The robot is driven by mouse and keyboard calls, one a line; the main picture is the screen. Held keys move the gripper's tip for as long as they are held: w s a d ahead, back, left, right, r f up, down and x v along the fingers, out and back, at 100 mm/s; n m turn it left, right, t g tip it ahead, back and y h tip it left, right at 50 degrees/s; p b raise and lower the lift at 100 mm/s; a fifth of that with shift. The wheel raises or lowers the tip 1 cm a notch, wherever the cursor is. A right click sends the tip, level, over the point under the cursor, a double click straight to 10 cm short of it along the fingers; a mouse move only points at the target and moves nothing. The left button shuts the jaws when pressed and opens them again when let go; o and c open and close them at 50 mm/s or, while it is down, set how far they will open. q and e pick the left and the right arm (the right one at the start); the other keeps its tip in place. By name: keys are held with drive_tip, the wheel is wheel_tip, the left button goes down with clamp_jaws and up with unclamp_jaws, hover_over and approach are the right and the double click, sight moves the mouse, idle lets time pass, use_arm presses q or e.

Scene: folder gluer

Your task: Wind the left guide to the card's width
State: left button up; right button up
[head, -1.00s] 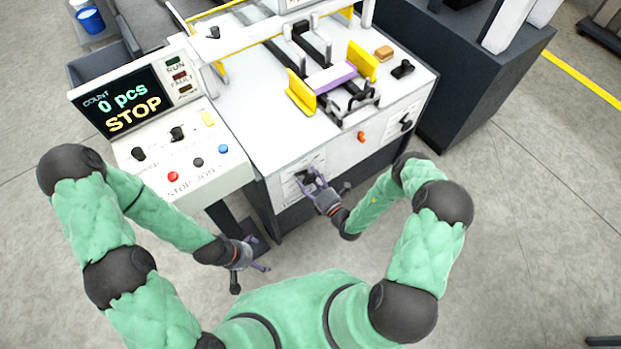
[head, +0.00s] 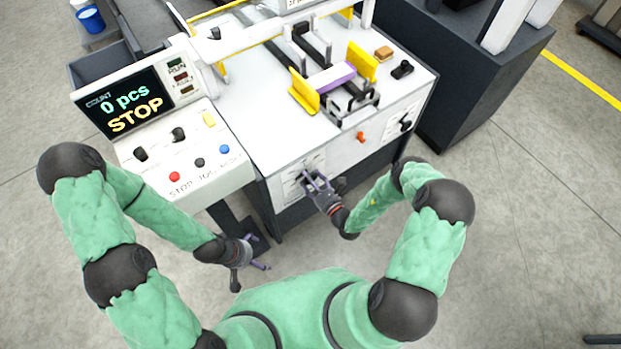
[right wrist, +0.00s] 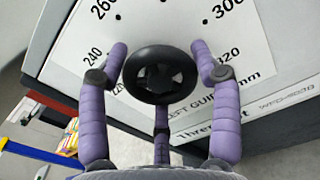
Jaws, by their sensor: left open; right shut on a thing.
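The left guide's black handwheel (right wrist: 160,75) sits on a white dial plate with printed numbers (right wrist: 240,50) in the right wrist view. My right gripper (right wrist: 160,70) has its purple fingers on both sides of the wheel and is shut on it. In the head view my right gripper (head: 314,182) is at the machine's front panel and hides most of the wheel. The yellow left guide (head: 303,92) and yellow right guide (head: 362,61) stand on the table, with a purple and white card (head: 331,76) between them. My left gripper (head: 258,254) is open and empty, low below the control panel.
The control panel (head: 190,160) with its screen (head: 128,100) reading 0 pcs STOP stands left of the table. An orange knob (head: 361,137) and a second black knob (head: 405,125) are on the front panel to the right. A brown block (head: 383,53) lies on the table.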

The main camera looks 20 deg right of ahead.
drive_tip(key=shift+s+a+f+n, duration=0.1)
drive_tip(key=shift+f+n, duration=0.1)
drive_tip(key=shift+n, duration=1.4)
drive_tip(key=o, duration=1.2)
drive_tip(key=shift+c, duration=0.2)
drive_tip(key=v, duration=1.2)
drive_tip(key=shift+r+n, duration=0.1)
drive_tip(key=shift+n, duration=0.2)
